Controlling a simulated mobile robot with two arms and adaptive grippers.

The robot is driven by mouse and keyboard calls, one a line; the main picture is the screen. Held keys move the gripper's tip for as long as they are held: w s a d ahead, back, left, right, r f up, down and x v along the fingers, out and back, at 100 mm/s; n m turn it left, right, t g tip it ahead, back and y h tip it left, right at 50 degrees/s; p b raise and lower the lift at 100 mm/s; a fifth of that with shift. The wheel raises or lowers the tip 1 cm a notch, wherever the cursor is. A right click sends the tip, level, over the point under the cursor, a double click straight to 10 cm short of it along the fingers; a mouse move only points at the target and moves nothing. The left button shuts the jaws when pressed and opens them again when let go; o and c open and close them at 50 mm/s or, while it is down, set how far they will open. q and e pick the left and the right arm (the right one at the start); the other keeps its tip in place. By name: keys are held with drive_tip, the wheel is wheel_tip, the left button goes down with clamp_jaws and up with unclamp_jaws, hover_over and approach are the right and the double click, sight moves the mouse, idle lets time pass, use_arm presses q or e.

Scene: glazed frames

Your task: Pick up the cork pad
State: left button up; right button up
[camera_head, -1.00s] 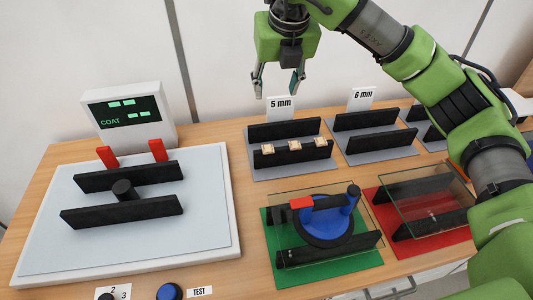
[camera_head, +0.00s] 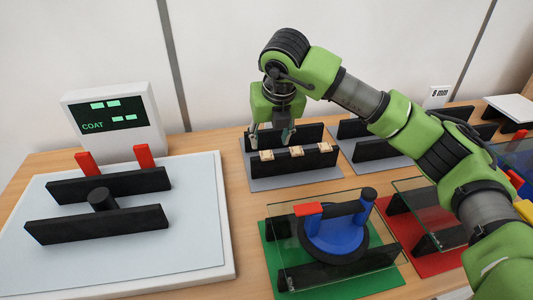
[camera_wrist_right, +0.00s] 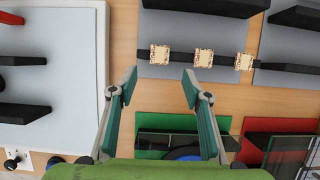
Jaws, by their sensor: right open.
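Three small tan cork pads lie in a row on the front black bar of a grey rack: a left pad (camera_head: 267,155), a middle pad (camera_head: 297,151) and a right pad (camera_head: 325,148). My right gripper (camera_head: 270,138) is open and empty, pointing down over the left end of this rack, close to the left pad. In the wrist view the left pad (camera_wrist_right: 160,54) shows beyond the gap between the open fingertips (camera_wrist_right: 160,80), with the middle pad (camera_wrist_right: 203,58) and right pad (camera_wrist_right: 244,61) to the right. My left gripper is out of view.
A pale panel (camera_head: 205,225) with black bars and a COAT display (camera_head: 110,118) stands at left. A blue suction cup tool (camera_head: 335,230) sits on glass over a green mat (camera_head: 270,270) in front. A red mat (camera_head: 425,258) with glass is to its right.

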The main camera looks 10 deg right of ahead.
sight(267, 154)
drive_tip(key=p+x, duration=0.1)
drive_tip(key=x, duration=0.3)
drive_tip(key=p+x, duration=0.1)
drive_tip(key=x, duration=0.1)
drive_tip(key=shift+w+f+p, duration=0.15)
drive_tip(key=shift+w+p, duration=0.15)
drive_tip(key=shift+w, duration=0.1)
drive_tip(key=shift+w+f, duration=0.15)
drive_tip(key=shift+f, duration=0.2)
drive_tip(key=c, duration=0.7)
